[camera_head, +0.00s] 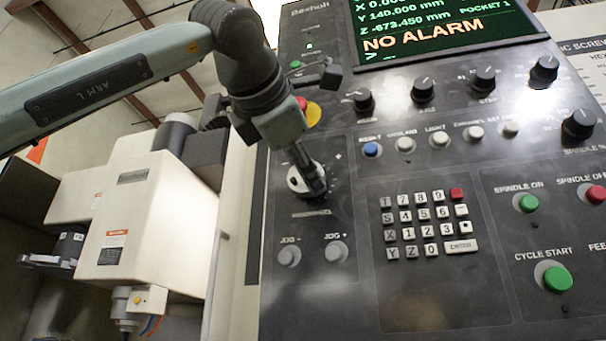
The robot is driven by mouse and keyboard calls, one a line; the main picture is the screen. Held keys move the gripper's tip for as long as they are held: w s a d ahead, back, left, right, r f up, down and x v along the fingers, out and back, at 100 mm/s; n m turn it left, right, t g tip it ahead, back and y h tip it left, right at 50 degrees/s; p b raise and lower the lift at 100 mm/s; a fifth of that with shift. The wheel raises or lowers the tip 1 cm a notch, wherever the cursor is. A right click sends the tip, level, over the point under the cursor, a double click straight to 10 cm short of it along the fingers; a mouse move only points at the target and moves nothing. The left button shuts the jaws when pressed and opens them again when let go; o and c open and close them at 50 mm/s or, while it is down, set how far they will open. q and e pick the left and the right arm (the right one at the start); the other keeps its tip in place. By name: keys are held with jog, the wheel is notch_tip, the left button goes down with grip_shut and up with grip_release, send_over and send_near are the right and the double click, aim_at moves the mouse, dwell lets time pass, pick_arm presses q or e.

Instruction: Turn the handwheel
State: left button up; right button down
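The handwheel (296,187) is a small pale round dial on the dark control panel, left of the keypad, with marks around it. My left arm comes in from the upper left and points down at it. My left gripper (313,184) has its dark fingertips over the right part of the handwheel's face and hides some of it. The fingers look close together, but I cannot tell whether they grip anything or only touch the wheel. My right gripper is not in view.
A yellow emergency stop (314,116) with a red button sits just above the handwheel, partly behind my arm. Jog buttons (336,251) lie below it and a keypad (425,225) to the right. The screen (440,25) reads NO ALARM. A white machine head (140,230) stands left.

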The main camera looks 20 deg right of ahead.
pick_arm(q)
jog(key=o, duration=1.2)
jog(key=shift+c, duration=0.2)
jog(key=v, duration=1.2)
